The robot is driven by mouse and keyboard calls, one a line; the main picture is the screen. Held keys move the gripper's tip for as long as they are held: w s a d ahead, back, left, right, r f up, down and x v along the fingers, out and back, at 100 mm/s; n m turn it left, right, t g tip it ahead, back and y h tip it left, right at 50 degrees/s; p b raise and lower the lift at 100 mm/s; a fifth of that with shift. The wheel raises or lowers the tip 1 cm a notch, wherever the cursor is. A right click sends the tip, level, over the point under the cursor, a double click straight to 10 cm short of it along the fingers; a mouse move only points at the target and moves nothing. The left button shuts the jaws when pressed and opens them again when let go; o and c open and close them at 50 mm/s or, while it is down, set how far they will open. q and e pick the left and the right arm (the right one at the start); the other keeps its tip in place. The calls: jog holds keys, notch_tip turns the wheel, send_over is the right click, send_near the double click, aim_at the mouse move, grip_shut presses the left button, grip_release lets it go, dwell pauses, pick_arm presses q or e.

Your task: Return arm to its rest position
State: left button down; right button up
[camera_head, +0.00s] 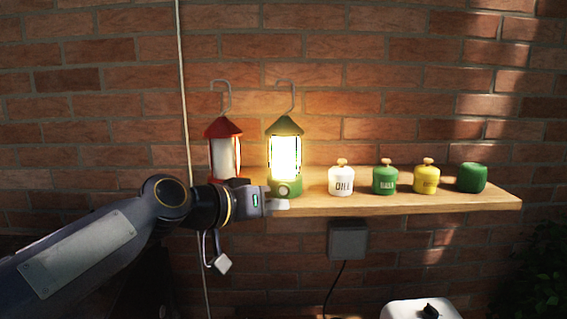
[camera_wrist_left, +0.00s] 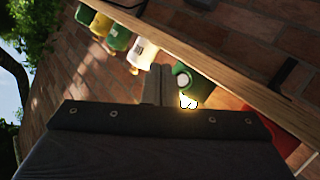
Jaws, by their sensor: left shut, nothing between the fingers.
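My left gripper (camera_head: 278,204) comes in from the left in the head view, at the front edge of the wooden shelf, just below and in front of a lit green lantern (camera_head: 285,150). Its fingers are together and empty; they also show in the left wrist view (camera_wrist_left: 158,86). The green lantern (camera_wrist_left: 192,86) appears beside the fingertips there. A red lantern (camera_head: 224,150) stands left of the green one, unlit, its base partly hidden by my left wrist. My right gripper is in neither view.
The wooden shelf (camera_head: 400,206) runs along a brick wall. A white canister (camera_head: 341,181), a green one (camera_head: 385,180), a yellow one (camera_head: 426,179) and a dark green pot (camera_head: 472,178) stand right of the lanterns. A grey box (camera_head: 348,240) with a cable hangs below. A white appliance (camera_head: 405,309) is lower right.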

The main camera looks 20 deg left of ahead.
pick_arm(q)
jog(key=shift+s+d, duration=0.2)
jog(key=shift+s, duration=0.75)
jog(key=s+a+f+n+g+y, duration=0.1)
jog(key=s+a+f+g+y, duration=0.1)
jog(key=s+f, duration=1)
jog(key=s+a+f+n+g+y, duration=0.2)
jog(key=s+a+f+g, duration=0.1)
jog(key=s+f, duration=0.9)
notch_tip(320, 180, down, 4)
jog(key=shift+s+a+f+g, duration=0.1)
jog(key=shift+s+a+g, duration=0.2)
jog(key=shift+g, duration=0.5)
jog(key=shift+d, duration=0.1)
